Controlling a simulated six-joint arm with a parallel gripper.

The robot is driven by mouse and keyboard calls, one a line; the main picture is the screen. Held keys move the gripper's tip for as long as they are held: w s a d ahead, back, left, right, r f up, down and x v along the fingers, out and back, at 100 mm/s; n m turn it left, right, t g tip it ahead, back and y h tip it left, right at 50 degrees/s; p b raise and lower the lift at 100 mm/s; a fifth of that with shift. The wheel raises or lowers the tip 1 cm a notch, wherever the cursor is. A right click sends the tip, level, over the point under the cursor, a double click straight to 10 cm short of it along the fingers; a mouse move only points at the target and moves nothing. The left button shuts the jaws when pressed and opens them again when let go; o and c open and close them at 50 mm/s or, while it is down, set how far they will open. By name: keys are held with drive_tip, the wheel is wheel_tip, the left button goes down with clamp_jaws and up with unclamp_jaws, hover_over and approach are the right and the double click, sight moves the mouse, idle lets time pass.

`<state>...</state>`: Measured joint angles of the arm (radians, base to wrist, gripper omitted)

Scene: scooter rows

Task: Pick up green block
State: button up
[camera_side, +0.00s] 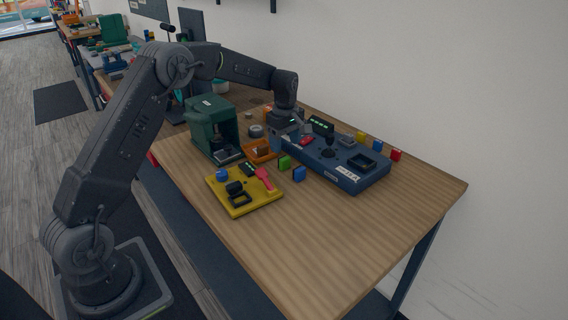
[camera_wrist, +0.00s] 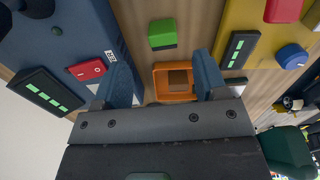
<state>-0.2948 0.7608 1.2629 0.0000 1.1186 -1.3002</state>
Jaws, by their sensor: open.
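In the wrist view the green block (camera_wrist: 162,34) shows at top centre, beyond the fingertips. My gripper (camera_wrist: 166,78) is open, with its two blue fingers apart and nothing held between them. In the side view the gripper end is above the table near the blue panel's back left end, and its fingers are partly hidden there. The green block is apart from both fingers.
An orange tray (camera_wrist: 157,86) holding a brown block shows between the fingers. The blue panel (camera_side: 340,178) and yellow panel (camera_side: 245,207) flank the green block. A dark green machine (camera_side: 199,124) stands behind. The table's front right is clear.

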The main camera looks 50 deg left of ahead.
sight(284, 157)
drive_tip(key=shift+s+f, duration=0.2)
drive_tip(key=shift+f, duration=3.2)
drive_tip(key=shift+c, duration=0.4)
drive_tip(key=c, duration=0.9)
